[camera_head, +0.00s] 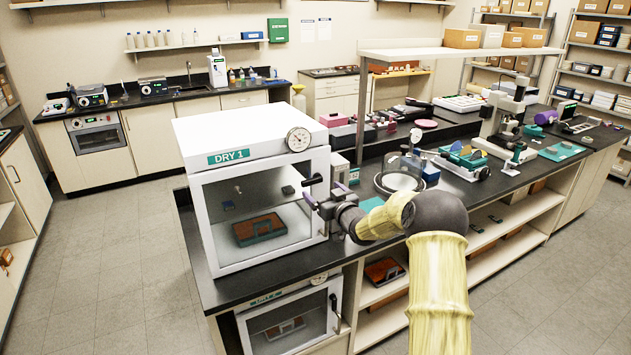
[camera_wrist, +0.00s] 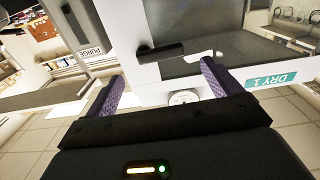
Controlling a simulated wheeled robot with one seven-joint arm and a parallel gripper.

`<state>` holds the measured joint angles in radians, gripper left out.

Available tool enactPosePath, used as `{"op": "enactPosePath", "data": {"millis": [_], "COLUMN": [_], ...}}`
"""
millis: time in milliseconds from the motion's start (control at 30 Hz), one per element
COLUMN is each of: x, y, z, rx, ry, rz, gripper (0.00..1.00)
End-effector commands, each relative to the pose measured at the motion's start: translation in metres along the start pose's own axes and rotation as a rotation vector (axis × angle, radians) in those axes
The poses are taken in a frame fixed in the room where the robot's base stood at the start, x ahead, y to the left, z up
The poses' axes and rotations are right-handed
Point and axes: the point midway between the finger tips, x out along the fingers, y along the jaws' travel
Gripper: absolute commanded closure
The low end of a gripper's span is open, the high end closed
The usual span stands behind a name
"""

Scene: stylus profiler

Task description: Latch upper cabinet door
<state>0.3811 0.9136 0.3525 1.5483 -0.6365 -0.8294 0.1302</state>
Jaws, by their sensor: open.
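The upper cabinet (camera_head: 250,140) is white with a green DRY 1 label and a round dial, and stands on the left end of the black bench. Its glass-fronted door (camera_head: 205,225) looks closed or nearly so; I cannot tell if it is fully seated. A black latch handle (camera_head: 312,181) is at the door's right edge. In the wrist view, the handle (camera_wrist: 160,51) lies sideways on the white frame, beyond my fingertips. My gripper (camera_head: 309,201) is open and empty, just below the handle. Its purple fingers (camera_wrist: 163,72) spread either side of the handle, apparently not touching it.
A lower cabinet (camera_head: 265,301) labelled DRY 2 sits under the bench, with its own black handle (camera_head: 335,302). A glass bell jar (camera_head: 400,174) and instruments stand on the bench to the right. Floor (camera_head: 110,260) left of the bench is clear.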

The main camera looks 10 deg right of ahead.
Motion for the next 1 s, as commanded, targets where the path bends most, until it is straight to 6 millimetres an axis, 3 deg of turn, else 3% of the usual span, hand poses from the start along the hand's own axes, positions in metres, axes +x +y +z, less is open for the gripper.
{"op": "enactPosePath", "data": {"millis": [400,833,1000], "x": [0.048,0.056,0.055], "y": [-0.001,0.000,0.000], "z": [-0.001,0.000,0.000], "rx": [0.000,0.000,0.000], "ry": [0.000,0.001,0.001], "rz": [-0.001,0.000,0.000], "gripper": [0.10,0.10,0.41]}}
